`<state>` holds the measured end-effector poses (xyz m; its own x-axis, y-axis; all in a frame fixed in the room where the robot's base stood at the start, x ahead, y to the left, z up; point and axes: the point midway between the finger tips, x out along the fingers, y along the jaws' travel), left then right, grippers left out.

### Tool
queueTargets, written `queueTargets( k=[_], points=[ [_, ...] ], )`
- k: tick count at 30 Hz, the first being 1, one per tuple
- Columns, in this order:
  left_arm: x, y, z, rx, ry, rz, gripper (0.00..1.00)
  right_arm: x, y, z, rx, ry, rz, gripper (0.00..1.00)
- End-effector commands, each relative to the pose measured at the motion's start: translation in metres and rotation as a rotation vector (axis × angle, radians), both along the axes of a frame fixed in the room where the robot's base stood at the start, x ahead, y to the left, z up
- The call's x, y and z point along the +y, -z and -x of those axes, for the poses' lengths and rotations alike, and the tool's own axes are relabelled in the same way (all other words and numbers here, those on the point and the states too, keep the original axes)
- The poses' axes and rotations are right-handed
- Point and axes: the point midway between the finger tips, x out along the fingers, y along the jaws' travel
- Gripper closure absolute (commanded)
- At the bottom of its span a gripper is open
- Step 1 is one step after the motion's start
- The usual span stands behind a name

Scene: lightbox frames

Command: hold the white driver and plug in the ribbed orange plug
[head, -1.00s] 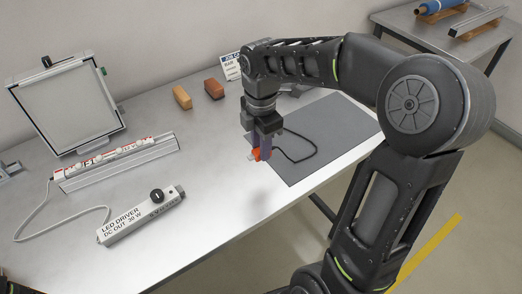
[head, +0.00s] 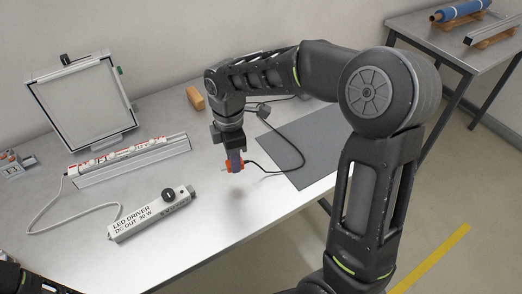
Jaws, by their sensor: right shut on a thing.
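The white LED driver (head: 150,214) lies on the metal table at the lower left, tilted up to the right. It has a black round knob on top near its right end. My right gripper (head: 234,160) points down, shut on the orange plug (head: 236,169), above the table to the right of the driver and apart from it. A black cable (head: 300,150) runs from the plug across the grey mat. The plug's ribs are too small to make out, and the gripper hides its upper part. My left gripper is not in view.
A framed light panel (head: 82,100) stands at the back left behind a white rail (head: 130,160). A pale cord (head: 45,205) loops left of the driver. A tan block (head: 195,98) stands behind my right arm. The grey mat (head: 315,165) lies to the right. Table around the driver is clear.

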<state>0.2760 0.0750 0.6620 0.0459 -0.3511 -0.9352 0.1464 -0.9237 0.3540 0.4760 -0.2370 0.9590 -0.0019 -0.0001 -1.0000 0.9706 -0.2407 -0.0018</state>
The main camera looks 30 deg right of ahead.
Motion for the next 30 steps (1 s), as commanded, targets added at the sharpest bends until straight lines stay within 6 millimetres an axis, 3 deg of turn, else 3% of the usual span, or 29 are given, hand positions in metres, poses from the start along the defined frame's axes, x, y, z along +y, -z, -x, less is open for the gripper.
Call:
queueTargets(
  k=[6,15,21,30],
  points=[
    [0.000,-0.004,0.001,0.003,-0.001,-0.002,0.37,0.035,0.011,-0.029,0.000,0.466,0.002,1.00],
    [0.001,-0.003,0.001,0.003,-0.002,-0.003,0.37,0.040,0.008,-0.052,-0.001,1.114,0.001,1.00],
    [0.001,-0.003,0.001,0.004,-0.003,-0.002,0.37,0.039,0.008,-0.052,-0.001,1.304,0.002,1.00],
    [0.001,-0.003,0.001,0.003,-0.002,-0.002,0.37,0.039,0.008,-0.052,-0.001,1.330,0.002,1.00]
  ],
)
